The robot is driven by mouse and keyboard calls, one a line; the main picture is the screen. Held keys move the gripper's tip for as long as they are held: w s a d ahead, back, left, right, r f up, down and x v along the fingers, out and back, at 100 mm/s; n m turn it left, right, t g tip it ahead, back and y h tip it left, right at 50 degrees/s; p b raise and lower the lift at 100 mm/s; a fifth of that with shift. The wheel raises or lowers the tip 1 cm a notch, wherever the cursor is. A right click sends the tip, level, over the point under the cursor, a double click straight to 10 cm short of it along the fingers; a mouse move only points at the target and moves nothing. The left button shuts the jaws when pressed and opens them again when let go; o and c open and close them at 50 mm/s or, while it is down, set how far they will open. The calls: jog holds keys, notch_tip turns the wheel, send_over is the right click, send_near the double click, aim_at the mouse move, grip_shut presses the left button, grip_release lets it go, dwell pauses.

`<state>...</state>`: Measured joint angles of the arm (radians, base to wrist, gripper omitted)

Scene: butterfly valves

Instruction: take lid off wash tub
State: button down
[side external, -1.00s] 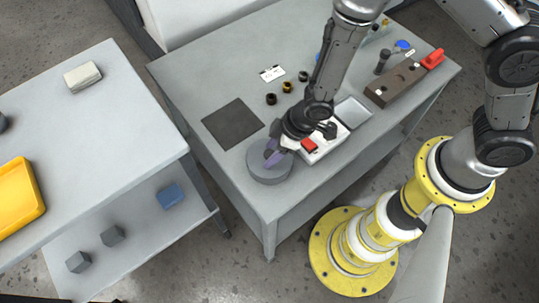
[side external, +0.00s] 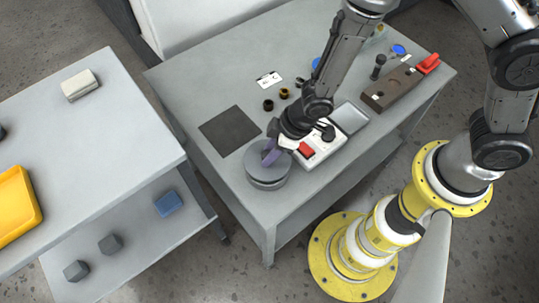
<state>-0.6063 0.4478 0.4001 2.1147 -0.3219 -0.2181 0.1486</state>
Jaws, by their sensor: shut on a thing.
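The wash tub (side external: 268,184) is a low, round grey tub at the near left corner of the grey workbench. Its flat round grey lid (side external: 256,160) shows just above it, with a darker line between the two. The lid looks slightly raised, but I cannot tell how wide the gap is. The fingers hide the grip point on the lid.
A dark square mat (side external: 229,130) lies behind the tub. A white box with a red part (side external: 307,149) and a grey tray (side external: 350,117) stand to the right. Small dark fittings (side external: 268,105) lie farther back. The left table (side external: 110,130) stands across a gap.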

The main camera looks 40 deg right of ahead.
jog(key=s+d+r, duration=0.1)
jog(key=r, duration=0.1)
jog(key=s+d+r, duration=0.1)
jog(key=r, duration=0.1)
jog(key=s+d+r, duration=0.1)
jog(key=r, duration=0.1)
jog(key=shift+s+r, duration=0.2)
jog(key=shift+s, duration=0.2)
jog(key=s+d+r, duration=0.4)
jog(key=s+d, duration=0.1)
jog(key=s, duration=0.2)
jog(key=shift+s+d, duration=0.2)
